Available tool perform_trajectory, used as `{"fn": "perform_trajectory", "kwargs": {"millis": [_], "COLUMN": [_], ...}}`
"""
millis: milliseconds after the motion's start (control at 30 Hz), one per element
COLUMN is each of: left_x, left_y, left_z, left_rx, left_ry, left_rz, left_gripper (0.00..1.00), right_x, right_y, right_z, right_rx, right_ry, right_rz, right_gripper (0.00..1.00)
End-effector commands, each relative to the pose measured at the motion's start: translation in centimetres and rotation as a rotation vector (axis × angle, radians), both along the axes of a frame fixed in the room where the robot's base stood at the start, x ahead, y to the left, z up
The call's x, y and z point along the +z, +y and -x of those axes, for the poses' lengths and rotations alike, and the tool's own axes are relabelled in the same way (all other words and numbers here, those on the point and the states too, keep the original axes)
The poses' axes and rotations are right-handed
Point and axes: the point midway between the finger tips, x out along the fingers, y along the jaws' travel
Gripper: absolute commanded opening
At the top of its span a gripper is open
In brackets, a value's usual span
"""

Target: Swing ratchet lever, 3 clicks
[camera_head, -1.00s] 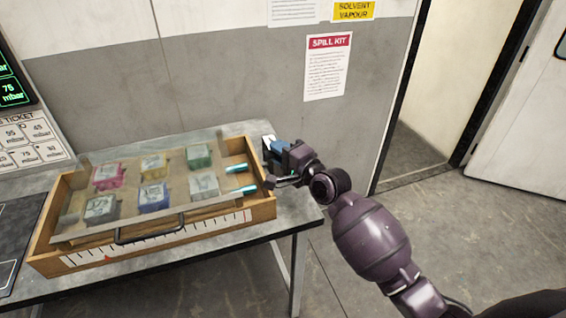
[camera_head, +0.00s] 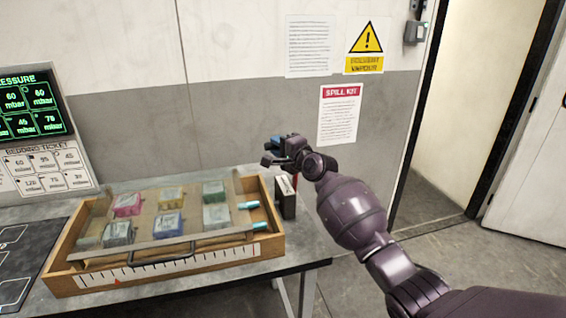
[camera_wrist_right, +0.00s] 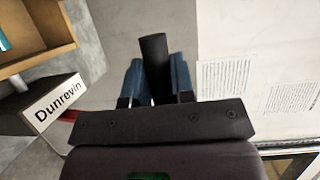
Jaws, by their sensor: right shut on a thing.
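My right gripper (camera_head: 275,150) is raised above the back right part of the bench. In the right wrist view its two blue fingers (camera_wrist_right: 156,60) are shut on a black rod-like handle (camera_wrist_right: 153,50), seemingly the ratchet lever. The handle sticks out beyond the fingertips. A dark box (camera_head: 287,198) with a pale top stands on the bench below the gripper, beside the wooden tray. How the handle joins the box is hidden. My left gripper is not in view.
The wooden tray (camera_head: 180,265), with a clear cover, a dark handle and several coloured blocks, fills much of the bench (camera_head: 308,250). A wall with posted signs (camera_head: 340,115) rises behind. A doorway stands to the right. Bare bench shows right of the dark box.

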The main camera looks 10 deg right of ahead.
Motion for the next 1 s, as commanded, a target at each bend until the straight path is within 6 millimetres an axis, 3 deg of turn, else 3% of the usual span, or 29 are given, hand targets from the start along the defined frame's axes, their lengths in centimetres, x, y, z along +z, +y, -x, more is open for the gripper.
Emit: {"fn": "perform_trajectory", "kwargs": {"millis": [400,1000], "left_x": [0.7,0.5], "left_y": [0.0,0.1], "left_z": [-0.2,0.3], "left_rx": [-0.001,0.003], "left_ry": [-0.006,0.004], "left_rz": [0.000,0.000], "left_gripper": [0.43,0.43], "right_x": [0.8,0.8], "right_y": [0.1,0.0], "right_z": [-3.7,-4.4], "right_rx": [-0.001,-0.003], "right_ry": [0.098,0.131], "right_rz": [0.004,0.004], "right_gripper": [0.00,0.00]}}
